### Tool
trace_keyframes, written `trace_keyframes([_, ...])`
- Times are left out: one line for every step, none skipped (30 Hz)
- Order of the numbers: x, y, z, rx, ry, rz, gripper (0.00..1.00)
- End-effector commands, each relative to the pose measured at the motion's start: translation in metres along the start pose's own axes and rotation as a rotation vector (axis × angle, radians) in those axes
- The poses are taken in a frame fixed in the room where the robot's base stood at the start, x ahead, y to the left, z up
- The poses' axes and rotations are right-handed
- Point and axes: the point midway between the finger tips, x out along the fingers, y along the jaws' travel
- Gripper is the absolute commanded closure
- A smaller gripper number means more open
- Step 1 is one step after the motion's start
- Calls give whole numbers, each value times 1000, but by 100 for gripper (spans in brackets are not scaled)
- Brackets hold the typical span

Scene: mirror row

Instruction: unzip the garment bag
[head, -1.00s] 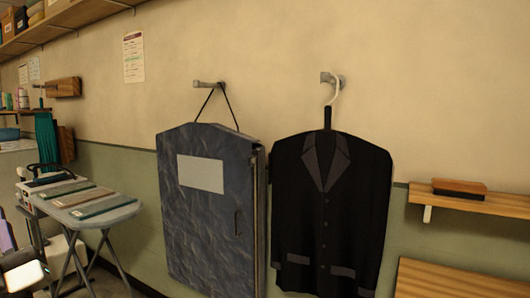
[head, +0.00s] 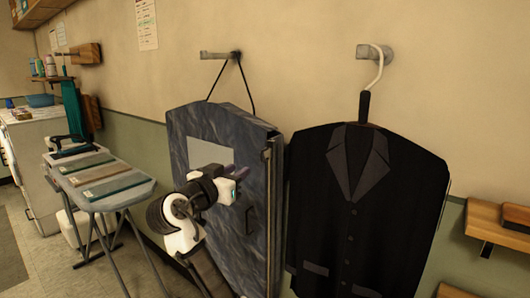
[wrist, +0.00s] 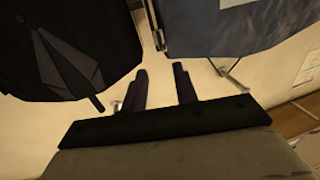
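My gripper (head: 238,180) is in front of the bag and covers part of the label. In the wrist view, its two dark fingers (wrist: 160,88) are apart with nothing between them. The bag (wrist: 215,28) shows there at the upper right, beyond the fingers.
A black suit jacket (head: 345,220) hangs close to the bag's right side; it fills the upper left of the wrist view (wrist: 70,50). Wooden shelves (head: 500,225) are at the right. A folding table (head: 120,198) with folded cloths stands at the left.

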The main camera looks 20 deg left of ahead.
Motion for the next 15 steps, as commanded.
trace_keyframes([9, 1, -2, -2, -1, 2, 71])
trace_keyframes([15, 1, -2, -3, -2, 2, 71])
trace_keyframes([23, 1, -3, -4, -2, 3, 71])
trace_keyframes([29, 1, -4, -3, -1, 3, 71])
trace_keyframes([36, 1, -4, -4, -2, 3, 71])
trace_keyframes([45, 1, -4, -4, -2, 3, 71])
trace_keyframes([52, 1, -4, -4, -1, 3, 71])
trace_keyframes([58, 1, -4, -4, -1, 2, 71])
trace_keyframes([67, 1, -4, -4, -1, 2, 71])
trace_keyframes([73, 1, -4, -3, -2, 2, 71])
trace_keyframes([79, 1, -4, -4, -1, 1, 71])
trace_keyframes([86, 0, -4, -4, -1, 1, 71])
trace_keyframes([92, 0, -4, -3, 0, 1, 71])
trace_keyframes([97, 1, -3, -3, 0, 1, 71])
trace_keyframes([103, 1, -3, -3, -1, 0, 71])
